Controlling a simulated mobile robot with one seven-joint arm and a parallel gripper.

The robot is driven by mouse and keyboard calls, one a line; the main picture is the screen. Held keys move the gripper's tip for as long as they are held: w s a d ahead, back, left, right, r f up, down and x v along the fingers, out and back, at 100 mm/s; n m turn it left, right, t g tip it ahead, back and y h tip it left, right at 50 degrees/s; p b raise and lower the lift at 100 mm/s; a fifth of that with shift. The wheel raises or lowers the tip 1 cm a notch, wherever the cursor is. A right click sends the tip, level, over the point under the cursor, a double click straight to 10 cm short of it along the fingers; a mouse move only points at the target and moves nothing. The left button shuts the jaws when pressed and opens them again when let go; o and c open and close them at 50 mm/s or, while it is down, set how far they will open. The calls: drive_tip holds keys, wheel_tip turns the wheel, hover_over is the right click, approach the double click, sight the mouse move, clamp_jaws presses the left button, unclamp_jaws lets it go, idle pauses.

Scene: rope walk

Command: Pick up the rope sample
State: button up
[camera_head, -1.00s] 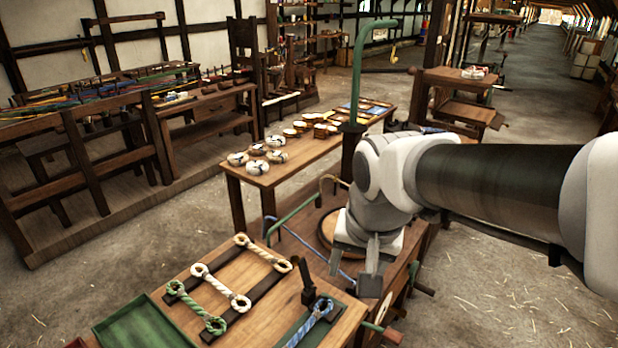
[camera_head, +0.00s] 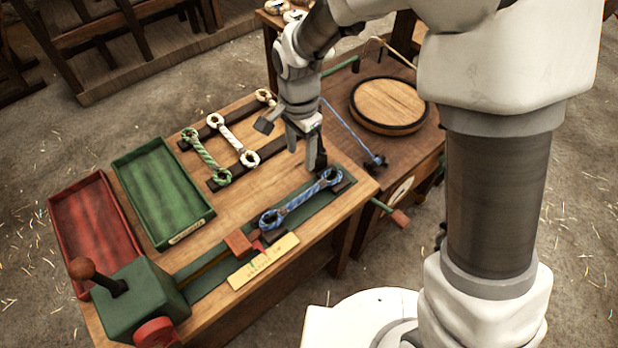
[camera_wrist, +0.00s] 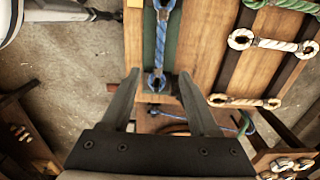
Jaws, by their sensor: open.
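A blue rope sample (camera_head: 300,199) with an eye at each end lies along the green bed (camera_head: 205,292) of a bench device. It also shows in the wrist view (camera_wrist: 162,45), its near eye appearing between my fingertips. My gripper (camera_head: 301,155) is open and empty above the bench, close to the blue sample's far end; it does not appear to touch it. In the wrist view my gripper (camera_wrist: 158,76) has its fingers spread. A green rope sample (camera_head: 205,155), a white one (camera_head: 232,138) and a tan one (camera_head: 264,96), partly hidden by my gripper, lie across dark strips.
A green tray (camera_head: 163,192) and a red tray (camera_head: 95,232) sit on the bench's left. A green block with a knobbed lever (camera_head: 132,305) stands at the front left, near a brass plate (camera_head: 264,262). A round wooden disc (camera_head: 389,102) is on the adjoining bench.

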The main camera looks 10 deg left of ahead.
sight(302, 196)
wheel_tip(302, 196, down, 17)
drive_tip(key=shift+s+a+r+p, duration=0.1)
drive_tip(key=shift+a+r+p, duration=0.05)
drive_tip(key=shift+p, duration=0.25)
drive_tip(key=shift+c, duration=0.3)
clamp_jaws()
